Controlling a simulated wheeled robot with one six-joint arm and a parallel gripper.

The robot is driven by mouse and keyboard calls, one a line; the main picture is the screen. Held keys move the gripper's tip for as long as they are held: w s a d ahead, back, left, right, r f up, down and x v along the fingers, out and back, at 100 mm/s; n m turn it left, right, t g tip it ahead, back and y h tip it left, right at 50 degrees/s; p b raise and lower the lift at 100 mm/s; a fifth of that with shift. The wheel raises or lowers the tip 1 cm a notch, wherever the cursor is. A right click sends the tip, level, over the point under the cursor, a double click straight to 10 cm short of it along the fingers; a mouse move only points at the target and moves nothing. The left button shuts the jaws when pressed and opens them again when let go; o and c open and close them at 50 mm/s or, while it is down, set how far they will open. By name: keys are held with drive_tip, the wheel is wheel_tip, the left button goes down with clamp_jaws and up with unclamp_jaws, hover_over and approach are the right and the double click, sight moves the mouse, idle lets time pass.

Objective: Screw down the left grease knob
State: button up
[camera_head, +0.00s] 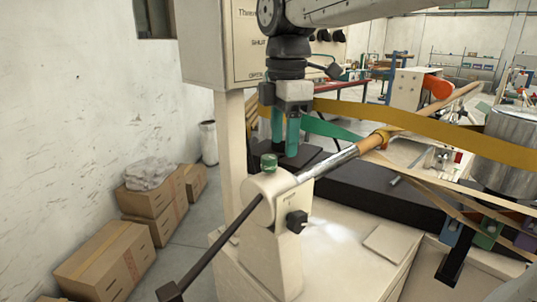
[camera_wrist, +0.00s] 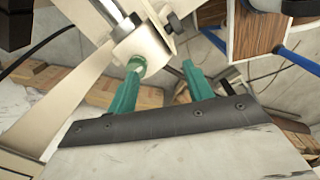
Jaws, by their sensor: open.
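The green grease knob (camera_head: 269,161) sits on top of the cream bearing housing (camera_head: 262,200) at the near left end of the shaft. My gripper (camera_head: 285,147) points down with its two teal fingers apart and nothing between them. In the head view it is just above and a little right of the knob. In the wrist view the knob (camera_wrist: 137,64) shows at the tip of the left finger, off to one side of the gap between the fingers (camera_wrist: 162,66). Whether the finger touches the knob cannot be told.
A metal shaft (camera_head: 328,163) runs from the housing up to the right. A black side knob (camera_head: 297,222) sticks out of the housing, and a crank arm (camera_head: 215,258) slopes down left. A yellow belt (camera_head: 420,126) passes right of my gripper. Cardboard boxes (camera_head: 105,262) stand on the left floor.

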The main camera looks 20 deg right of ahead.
sight(269, 156)
drive_tip(key=w+n, duration=0.1)
drive_tip(key=w+r+n, duration=0.1)
drive_tip(key=w+n, duration=0.1)
drive_tip(key=shift+w+a+r, duration=0.2)
drive_tip(key=shift+w+a, duration=0.15)
drive_tip(key=shift+a, duration=0.05)
drive_tip(key=shift+w+r+n, duration=0.1)
drive_tip(key=shift+w+n, duration=0.3)
drive_tip(key=shift+n, duration=0.2)
drive_tip(key=shift+w+a+f, duration=0.1)
drive_tip(key=shift+f, duration=0.1)
wheel_tip(269, 156, down, 7)
drive_tip(key=shift+f, duration=0.1)
drive_tip(key=c, duration=1)
